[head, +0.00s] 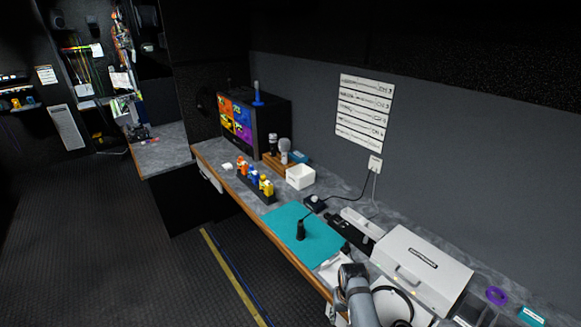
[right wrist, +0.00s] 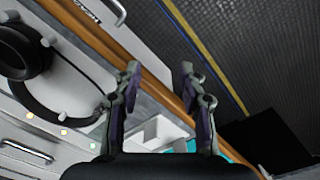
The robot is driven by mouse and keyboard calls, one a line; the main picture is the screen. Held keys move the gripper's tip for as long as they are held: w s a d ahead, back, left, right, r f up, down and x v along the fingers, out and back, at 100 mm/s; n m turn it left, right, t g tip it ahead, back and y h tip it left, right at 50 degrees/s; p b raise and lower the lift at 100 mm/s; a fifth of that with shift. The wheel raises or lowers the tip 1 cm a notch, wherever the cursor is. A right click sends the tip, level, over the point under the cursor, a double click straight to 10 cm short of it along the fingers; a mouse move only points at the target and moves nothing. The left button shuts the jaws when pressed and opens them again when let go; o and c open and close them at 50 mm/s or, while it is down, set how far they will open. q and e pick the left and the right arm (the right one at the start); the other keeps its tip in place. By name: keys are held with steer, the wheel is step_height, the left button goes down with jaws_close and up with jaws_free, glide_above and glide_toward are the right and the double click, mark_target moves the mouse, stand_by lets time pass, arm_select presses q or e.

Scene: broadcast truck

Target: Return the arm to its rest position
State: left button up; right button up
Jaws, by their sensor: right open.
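My right arm (head: 355,296) comes in from the bottom of the head view, over the front edge of the counter. Its fingers are mostly hidden in that view. In the right wrist view my right gripper (right wrist: 160,72) is open, with nothing between its two fingers. The wooden counter edge (right wrist: 155,88) and the dark floor show behind and beyond the fingertips. My left gripper is in neither view.
Black headphones (right wrist: 25,55) lie beside a white case (head: 422,270) near the arm. A teal mat (head: 285,222) carries a small black upright object (head: 300,231). Farther along are a white box (head: 300,177) and a monitor (head: 236,120). The floor (head: 130,250) is clear.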

steer(key=s+d+f+b, duration=0.25)
steer(key=s+f, duration=0.55)
steer(key=f, duration=0.5)
steer(key=s+d+f+b, duration=0.25)
steer(key=s+f, duration=0.45)
steer(key=f, duration=0.6)
arm_select(q)
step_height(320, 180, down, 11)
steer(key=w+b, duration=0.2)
steer(key=b, duration=0.4)
arm_select(e)
steer(key=s+d+f, duration=0.2)
steer(key=s+f, duration=0.3)
steer(key=s, duration=0.3)
steer(key=s+d+f+n, duration=0.1)
steer(key=s+d+f, duration=0.1)
steer(key=s+f, duration=0.3)
steer(key=s+d+f+t, duration=0.1)
steer(key=s+d+f, duration=0.2)
steer(key=s, duration=0.8)
step_height(320, 180, down, 2)
steer(key=shift+s+f+h, duration=0.15)
steer(key=shift+h, duration=0.15)
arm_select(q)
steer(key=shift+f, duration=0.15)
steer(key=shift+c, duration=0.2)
arm_select(e)
steer(key=shift+a, duration=0.1)
